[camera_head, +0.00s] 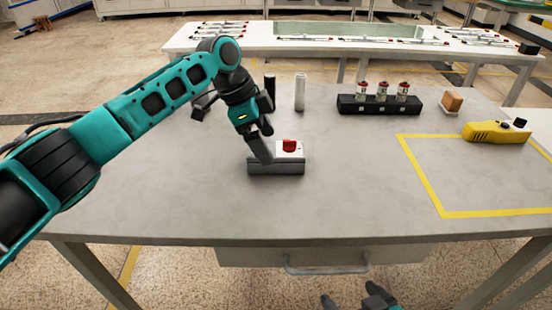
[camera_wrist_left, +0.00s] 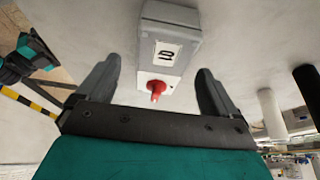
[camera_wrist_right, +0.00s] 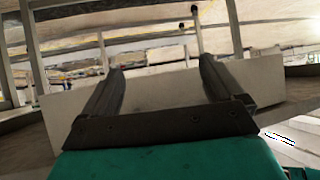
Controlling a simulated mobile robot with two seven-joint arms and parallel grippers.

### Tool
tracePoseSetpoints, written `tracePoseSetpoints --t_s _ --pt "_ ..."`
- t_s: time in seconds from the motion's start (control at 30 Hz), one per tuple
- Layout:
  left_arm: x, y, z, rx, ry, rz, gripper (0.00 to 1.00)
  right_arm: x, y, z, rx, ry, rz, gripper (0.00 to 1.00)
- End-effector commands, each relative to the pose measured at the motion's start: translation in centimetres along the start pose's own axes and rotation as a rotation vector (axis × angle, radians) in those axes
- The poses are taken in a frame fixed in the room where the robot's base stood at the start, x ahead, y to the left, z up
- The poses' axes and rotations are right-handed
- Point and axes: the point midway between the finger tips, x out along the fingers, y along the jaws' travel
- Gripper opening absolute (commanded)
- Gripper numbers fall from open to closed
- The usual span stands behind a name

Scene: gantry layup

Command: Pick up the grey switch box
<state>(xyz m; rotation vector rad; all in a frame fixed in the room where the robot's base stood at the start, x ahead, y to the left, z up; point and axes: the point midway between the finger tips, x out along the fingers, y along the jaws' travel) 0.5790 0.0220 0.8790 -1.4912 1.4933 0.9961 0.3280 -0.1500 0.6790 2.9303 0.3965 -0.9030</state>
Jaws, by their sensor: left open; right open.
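The grey switch box (camera_head: 276,167) sits on the table, with a pale top and a red knob (camera_head: 289,145). In the left wrist view the box (camera_wrist_left: 168,50) shows a dark symbol on its pale top and the red knob (camera_wrist_left: 157,88). My left gripper (camera_head: 262,150) is open at the box's left part in the head view; its fingers (camera_wrist_left: 155,80) show on either side of the knob end, with no clear contact. My right gripper (camera_head: 360,300) is low in front of the table. In the right wrist view it (camera_wrist_right: 160,75) is open and empty.
A black cylinder (camera_head: 270,88) and a white cylinder (camera_head: 300,92) stand behind the box. A black rack (camera_head: 380,105), an orange block (camera_head: 452,102) and a yellow device (camera_head: 497,131) are to the right. A yellow outline (camera_head: 430,186) marks clear tabletop. A drawer (camera_head: 320,257) hangs under the table edge.

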Motion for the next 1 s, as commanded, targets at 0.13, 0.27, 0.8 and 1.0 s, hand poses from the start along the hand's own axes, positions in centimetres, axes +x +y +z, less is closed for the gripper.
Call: tracePoseSetpoints --t_s 0.13,0.27,0.8,1.0 --pt "2.4 -0.1 -0.1 -0.001 -0.002 0.001 0.94 0.4 0.0 0.6 -0.002 0.002 -0.001 0.94" --pt "4.1 -0.1 -0.1 -0.002 -0.001 0.001 0.94 0.6 0.0 0.8 -0.001 0.003 -0.001 0.94" --pt "4.9 -0.1 -0.1 -0.002 0.0 0.0 0.74 0.8 -0.1 0.6 0.005 0.009 0.0 0.94" --pt "4.9 -0.1 -0.1 -0.002 0.0 0.0 0.55 0.8 -0.1 0.6 0.007 0.009 0.0 0.94"
